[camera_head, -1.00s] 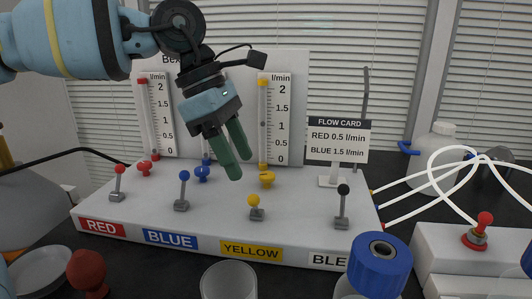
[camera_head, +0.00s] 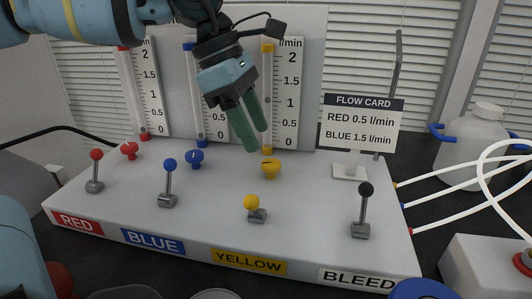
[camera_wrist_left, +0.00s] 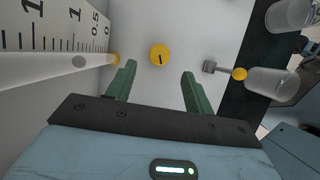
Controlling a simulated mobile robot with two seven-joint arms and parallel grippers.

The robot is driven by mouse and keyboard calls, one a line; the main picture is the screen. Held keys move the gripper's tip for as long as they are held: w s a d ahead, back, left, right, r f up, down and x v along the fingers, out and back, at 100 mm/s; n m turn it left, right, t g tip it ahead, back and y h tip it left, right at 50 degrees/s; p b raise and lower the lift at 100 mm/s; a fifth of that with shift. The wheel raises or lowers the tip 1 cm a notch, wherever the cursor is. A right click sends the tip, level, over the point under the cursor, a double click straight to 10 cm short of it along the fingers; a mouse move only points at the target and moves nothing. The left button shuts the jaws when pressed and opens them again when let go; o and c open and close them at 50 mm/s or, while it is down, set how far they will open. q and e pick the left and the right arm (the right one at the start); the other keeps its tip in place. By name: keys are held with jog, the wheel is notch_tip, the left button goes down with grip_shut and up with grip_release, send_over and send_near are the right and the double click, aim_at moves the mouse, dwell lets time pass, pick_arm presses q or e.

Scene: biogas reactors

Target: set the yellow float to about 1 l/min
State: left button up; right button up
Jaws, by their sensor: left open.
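The yellow knob (camera_head: 270,168) with a dark line on its top sits on the white panel (camera_head: 215,190). The yellow tube (camera_head: 267,85) stands behind it beside a scale board (camera_head: 288,95). In the left wrist view a small grey float (camera_wrist_left: 78,62) shows inside that tube; the slanted view hides its exact reading. My left gripper (camera_head: 253,130) is open and empty, its green fingers pointing down above and behind the knob. In the left wrist view the knob (camera_wrist_left: 160,54) appears between the spread fingers (camera_wrist_left: 158,82), not gripped. My right gripper is not seen.
The yellow-tipped lever (camera_head: 251,202) stands in front of the knob. The blue knob (camera_head: 195,157) and blue lever (camera_head: 170,165) are to its left, the black lever (camera_head: 366,190) to its right. A flow card (camera_head: 362,122) reads red 0.5, blue 1.5.

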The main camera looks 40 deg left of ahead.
aim_at(269, 162)
pick_arm(q)
jog(key=shift+b+x, duration=0.5)
jog(key=shift+x, duration=2.3)
jog(key=c, duration=1)
jog(key=shift+o, duration=0.2)
